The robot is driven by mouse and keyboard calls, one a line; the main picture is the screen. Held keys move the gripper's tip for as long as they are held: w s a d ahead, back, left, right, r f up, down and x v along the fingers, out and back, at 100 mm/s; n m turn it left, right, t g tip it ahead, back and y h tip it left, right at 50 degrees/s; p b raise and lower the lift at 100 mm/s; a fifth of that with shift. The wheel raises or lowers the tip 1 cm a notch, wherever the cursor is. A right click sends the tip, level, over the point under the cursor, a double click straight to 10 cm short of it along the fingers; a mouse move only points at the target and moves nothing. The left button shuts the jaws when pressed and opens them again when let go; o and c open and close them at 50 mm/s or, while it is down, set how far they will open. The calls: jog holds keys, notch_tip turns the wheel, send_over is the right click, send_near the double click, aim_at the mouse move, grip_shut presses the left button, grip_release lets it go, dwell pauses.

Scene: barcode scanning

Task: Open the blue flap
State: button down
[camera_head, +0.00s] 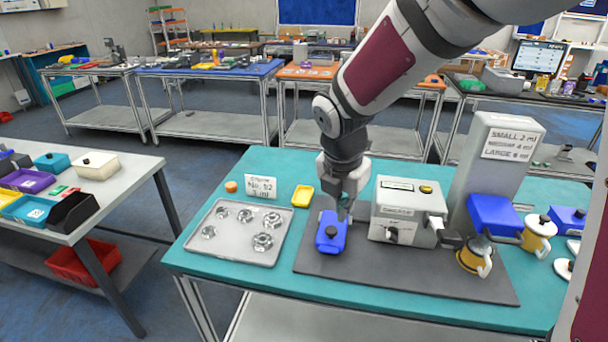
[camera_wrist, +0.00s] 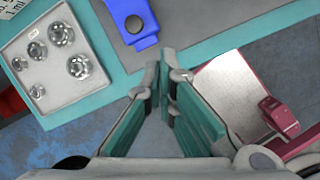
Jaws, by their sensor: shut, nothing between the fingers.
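A small blue box (camera_head: 330,233) with a blue flap and a dark round knob lies on the grey mat (camera_head: 385,272). The flap looks closed in the head view. In the wrist view the blue box (camera_wrist: 132,18) is cut off by the top edge, with a short tab on its lower side. My gripper (camera_head: 344,216) is shut and empty, pointing down close to the box's upper right side in the head view. In the wrist view its fingertips (camera_wrist: 163,78) appear just below the box, with a gap. I cannot tell their exact height.
A grey machine (camera_head: 405,208) stands right of the box. Left is a tray (camera_head: 228,255) with several metal nuts. The mat's front is clear.

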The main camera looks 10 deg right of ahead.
aim_at(329, 249)
jog(key=w+f+n, duration=0.1)
jog(key=f+n, duration=0.1)
jog(key=f, duration=0.3)
jog(key=w+a+f+n+p, duration=0.1)
jog(key=w+f+n, duration=0.1)
jog(key=f, duration=0.3)
jog(key=w+f+n, duration=0.1)
jog(key=f+n, duration=0.1)
jog(key=f, duration=0.3)
jog(key=shift+w+a+p, duration=0.25)
jog(key=shift+p, duration=0.1)
